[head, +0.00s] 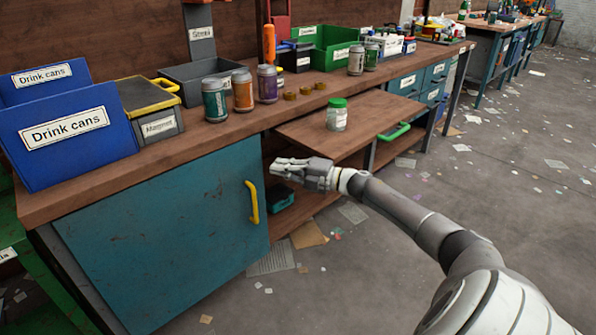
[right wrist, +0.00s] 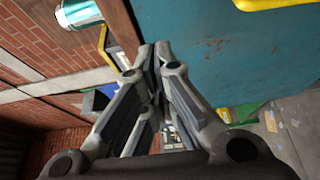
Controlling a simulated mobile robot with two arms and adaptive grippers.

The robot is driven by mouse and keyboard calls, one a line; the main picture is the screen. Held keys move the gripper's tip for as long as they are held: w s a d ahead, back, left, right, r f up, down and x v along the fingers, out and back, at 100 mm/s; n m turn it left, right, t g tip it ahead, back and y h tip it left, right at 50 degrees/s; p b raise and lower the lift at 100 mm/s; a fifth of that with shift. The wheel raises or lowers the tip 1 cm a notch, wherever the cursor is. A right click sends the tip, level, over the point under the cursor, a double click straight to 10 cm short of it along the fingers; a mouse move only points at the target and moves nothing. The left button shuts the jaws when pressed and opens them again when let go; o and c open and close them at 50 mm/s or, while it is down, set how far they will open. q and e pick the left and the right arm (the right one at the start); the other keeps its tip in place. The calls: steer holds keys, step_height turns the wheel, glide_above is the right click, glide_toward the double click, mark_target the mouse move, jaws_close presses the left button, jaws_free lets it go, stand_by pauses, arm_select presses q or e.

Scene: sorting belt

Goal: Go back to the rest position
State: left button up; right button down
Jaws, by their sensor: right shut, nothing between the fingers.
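My right gripper (head: 290,168) is shut and empty. It hangs in the air in front of the workbench, a little below the bench top's front edge and to the right of the yellow handle. Its arm reaches in from the lower right of the head view. In the right wrist view the shut fingers (right wrist: 160,62) point up past the teal cabinet door. My left gripper is not in view.
A workbench (head: 110,178) with a teal cabinet door (head: 165,250) runs along the left. A pull-out shelf (head: 375,115) juts out, holding a green-lidded jar (head: 336,114). Floor at right is open, with scattered paper.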

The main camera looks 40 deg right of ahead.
steer(key=shift+v, duration=2.55)
